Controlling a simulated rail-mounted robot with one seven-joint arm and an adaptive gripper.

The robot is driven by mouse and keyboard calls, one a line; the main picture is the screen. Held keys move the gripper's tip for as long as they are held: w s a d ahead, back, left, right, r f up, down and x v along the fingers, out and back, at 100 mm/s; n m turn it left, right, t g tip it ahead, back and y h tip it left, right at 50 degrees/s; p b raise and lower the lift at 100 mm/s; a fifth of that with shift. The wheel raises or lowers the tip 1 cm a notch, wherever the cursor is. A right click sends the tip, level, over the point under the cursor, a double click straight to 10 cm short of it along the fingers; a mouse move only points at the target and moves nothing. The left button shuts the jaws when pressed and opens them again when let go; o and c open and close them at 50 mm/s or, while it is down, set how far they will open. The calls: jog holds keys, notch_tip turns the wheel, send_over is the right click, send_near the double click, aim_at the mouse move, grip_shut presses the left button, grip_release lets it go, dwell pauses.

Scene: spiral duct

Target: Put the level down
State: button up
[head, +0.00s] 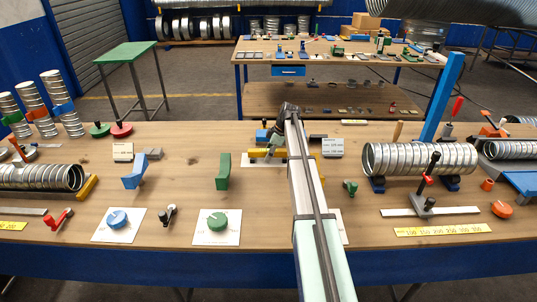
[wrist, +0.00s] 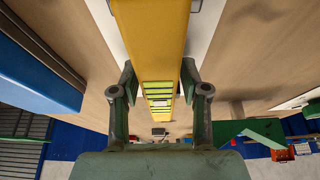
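The level is a yellow bar with yellow-green vials. In the head view the level (head: 265,153) shows left of my arm, close over the table, partly hidden by the arm. In the wrist view the level (wrist: 152,35) runs lengthwise between the two fingers of my gripper (wrist: 159,88). The fingers sit against both of its sides, so my gripper looks shut on it. In the head view my fingers are hidden behind the arm. I cannot tell whether the level touches anything below it.
A green block (head: 223,171) and a blue block (head: 136,172) stand left of the arm. A ribbed duct (head: 420,158) lies on supports at right, near a tall blue post (head: 442,97). White cards with a green knob (head: 217,221) and a blue knob (head: 117,219) lie in front.

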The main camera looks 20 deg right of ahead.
jog(key=shift+r, duration=0.15)
jog(key=b+v, duration=0.3)
jog(key=v, duration=0.9)
